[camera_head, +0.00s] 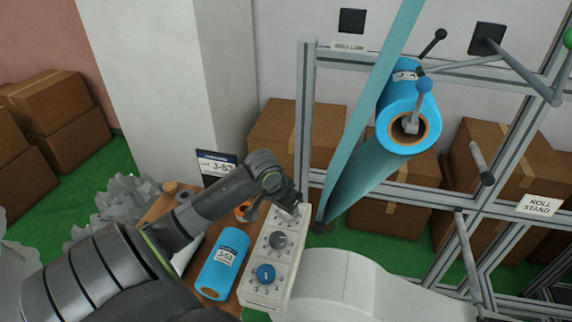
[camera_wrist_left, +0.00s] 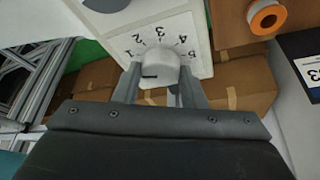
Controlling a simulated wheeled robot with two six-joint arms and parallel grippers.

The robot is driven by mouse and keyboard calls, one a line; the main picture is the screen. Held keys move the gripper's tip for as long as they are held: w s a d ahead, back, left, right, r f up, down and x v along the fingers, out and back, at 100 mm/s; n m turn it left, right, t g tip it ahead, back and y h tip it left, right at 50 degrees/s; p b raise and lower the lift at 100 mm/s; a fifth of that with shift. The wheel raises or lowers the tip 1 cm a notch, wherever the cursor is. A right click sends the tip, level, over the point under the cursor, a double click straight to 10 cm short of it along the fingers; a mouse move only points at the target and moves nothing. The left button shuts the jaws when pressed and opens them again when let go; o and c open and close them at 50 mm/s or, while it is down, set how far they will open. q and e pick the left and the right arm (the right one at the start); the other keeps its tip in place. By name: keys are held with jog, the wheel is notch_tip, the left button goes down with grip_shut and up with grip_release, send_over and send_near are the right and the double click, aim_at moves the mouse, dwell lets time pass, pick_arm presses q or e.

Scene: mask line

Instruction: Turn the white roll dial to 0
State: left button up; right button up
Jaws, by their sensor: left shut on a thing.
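A pale control panel (camera_head: 252,293) carries a blue dial (camera_head: 265,274) in front, a grey dial (camera_head: 278,240) in the middle and the white dial at the far end, mostly hidden by my left gripper (camera_head: 286,202). In the left wrist view the white dial (camera_wrist_left: 157,74) sits between the two fingers of my left gripper (camera_wrist_left: 159,70), which is shut on it. A short dark mark shows on the left part of the dial. Printed numbers including 2, 3 and 4 run around it; the 0 is not clearly readable. My right gripper is not in view.
A blue roll (camera_head: 222,262) lies on the wooden table (camera_head: 152,212) left of the panel. A large blue film roll (camera_head: 404,118) hangs on the metal roll stand (camera_head: 305,120) behind, its film passing close to the panel. A sign (camera_head: 216,165) stands behind my arm.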

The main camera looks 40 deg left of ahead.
pick_arm(q)
jog(key=n+p, duration=0.1)
jog(key=n+y+p, duration=0.1)
jog(key=p, duration=0.1)
jog(key=shift+d+r+n, duration=0.15)
jog(key=shift+r+n, duration=0.15)
jog(key=shift+r, duration=0.05)
jog(key=shift+f+n+g+y+p, duration=0.3)
jog(key=shift+n+y+p, duration=0.2)
jog(key=shift+n+p, duration=1)
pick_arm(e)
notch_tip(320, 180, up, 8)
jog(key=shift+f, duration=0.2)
pick_arm(q)
jog(key=o, duration=1)
jog(key=shift+w, duration=0.1)
